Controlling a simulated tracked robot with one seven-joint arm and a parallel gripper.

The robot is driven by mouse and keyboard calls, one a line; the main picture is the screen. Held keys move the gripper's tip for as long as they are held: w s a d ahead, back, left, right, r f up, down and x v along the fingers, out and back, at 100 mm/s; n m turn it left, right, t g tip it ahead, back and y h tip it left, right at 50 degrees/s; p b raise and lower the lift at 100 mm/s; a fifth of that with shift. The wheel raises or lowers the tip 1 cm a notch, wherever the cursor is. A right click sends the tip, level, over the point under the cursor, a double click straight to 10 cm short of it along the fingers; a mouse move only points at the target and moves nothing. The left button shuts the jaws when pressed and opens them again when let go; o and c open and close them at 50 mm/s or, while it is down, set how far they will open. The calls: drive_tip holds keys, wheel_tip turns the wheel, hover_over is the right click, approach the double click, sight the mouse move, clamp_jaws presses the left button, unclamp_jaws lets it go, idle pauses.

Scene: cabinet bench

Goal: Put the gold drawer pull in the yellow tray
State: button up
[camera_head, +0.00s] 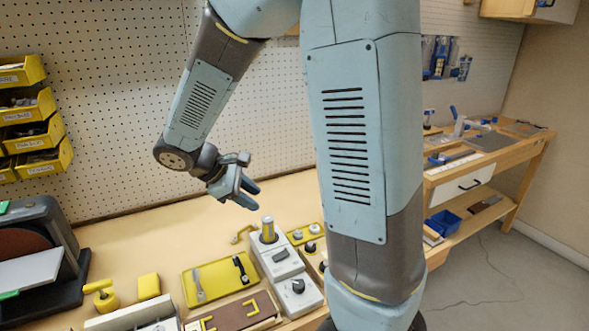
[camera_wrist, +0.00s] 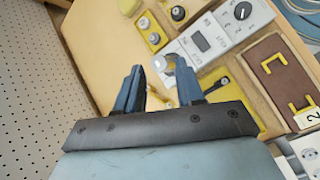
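A small gold drawer pull (camera_head: 242,234) lies on the bench behind the yellow tray and left of the upright gold cylinder. In the wrist view a gold piece that looks like it (camera_wrist: 157,98) shows partly between my fingers. The yellow tray (camera_head: 221,277) lies flat and holds a silver pull (camera_head: 198,284) and a black pull (camera_head: 241,268).
A grey device (camera_head: 283,262) with a gold cylinder (camera_head: 268,229) stands right of the tray. A brown board (camera_head: 232,316) with yellow pulls lies in front. A yellow block (camera_head: 149,286) and a sander (camera_head: 38,260) are left. Pegboard rises behind; the bench's back left is clear.

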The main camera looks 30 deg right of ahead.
drive_tip(key=s+d+r+m+t+y, duration=0.2)
drive_tip(key=s+r+m+y, duration=0.2)
drive_tip(key=s+r+m, duration=0.1)
drive_tip(key=s+d+r+m+t+y, duration=0.2)
drive_tip(key=s+r+m+t+y, duration=0.1)
drive_tip(key=s+r+m, duration=0.3)
drive_tip(key=s+r+y, duration=0.1)
drive_tip(key=s+r, duration=0.1)
drive_tip(key=s, duration=0.2)
drive_tip(key=shift+s, duration=0.15)
drive_tip(key=shift+o, duration=0.3)
drive_tip(key=shift+r+m, duration=0.2)
drive_tip(key=shift+m, duration=0.1)
drive_tip(key=m+g+h, duration=0.5)
drive_tip(key=m, duration=0.8)
hover_over(245, 228)
drive_tip(key=a, duration=0.3)
drive_tip(key=f, duration=2.8)
drive_tip(key=shift+d+f, duration=0.2)
drive_tip(key=shift+f, duration=0.2)
drive_tip(key=shift+w+x, duration=0.2)
drive_tip(key=shift+x, duration=2.45)
